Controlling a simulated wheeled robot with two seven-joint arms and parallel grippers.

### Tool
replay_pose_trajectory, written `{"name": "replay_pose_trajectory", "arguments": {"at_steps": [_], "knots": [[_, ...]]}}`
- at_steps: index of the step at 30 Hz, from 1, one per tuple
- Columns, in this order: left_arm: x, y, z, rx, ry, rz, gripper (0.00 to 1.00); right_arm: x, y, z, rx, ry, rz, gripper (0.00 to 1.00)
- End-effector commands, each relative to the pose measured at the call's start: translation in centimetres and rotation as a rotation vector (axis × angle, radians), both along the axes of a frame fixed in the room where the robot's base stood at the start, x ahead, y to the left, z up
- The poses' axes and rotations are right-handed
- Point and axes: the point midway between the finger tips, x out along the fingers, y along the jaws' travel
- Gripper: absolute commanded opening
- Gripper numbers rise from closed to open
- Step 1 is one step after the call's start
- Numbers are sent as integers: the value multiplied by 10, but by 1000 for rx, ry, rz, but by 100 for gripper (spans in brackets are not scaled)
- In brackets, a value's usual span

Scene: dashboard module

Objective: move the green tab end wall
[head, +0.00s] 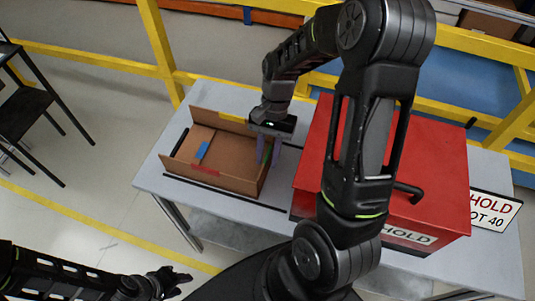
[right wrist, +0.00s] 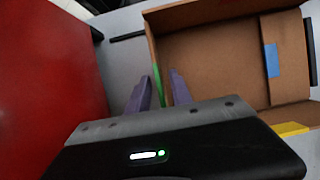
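An open cardboard box (head: 215,178) lies on the grey table with tabs on its walls. Its end wall with the green tab (head: 266,158) is on the right side, looking roughly upright. In the right wrist view the green tab (right wrist: 156,80) lies between the two purple fingers. My right gripper (head: 268,152) is open, with one finger on each side of this wall and gaps visible in the right wrist view (right wrist: 160,92). The wall's lower part is partly hidden by the gripper. My left gripper (head: 178,283) is away from the table at the lower left; its opening is too small to judge.
A red box (head: 312,150) with a black handle stands close right of the cardboard box. A HOLD sign (head: 494,211) is at the table's right. The cardboard box carries blue (head: 202,151), red (head: 205,171) and yellow (head: 232,118) tabs. Yellow rails run behind the table.

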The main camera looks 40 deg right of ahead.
Motion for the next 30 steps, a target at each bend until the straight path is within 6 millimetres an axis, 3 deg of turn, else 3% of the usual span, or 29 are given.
{"name": "replay_pose_trajectory", "arguments": {"at_steps": [2,12,30], "knots": [[0,0,0,0,0,0,36,0,0,0,0,0,0,26],[0,0,0,0,0,0,36,0,0,0,0,0,0,0],[0,0,0,0,0,0,36,0,0,1,0,0,0,0]]}}
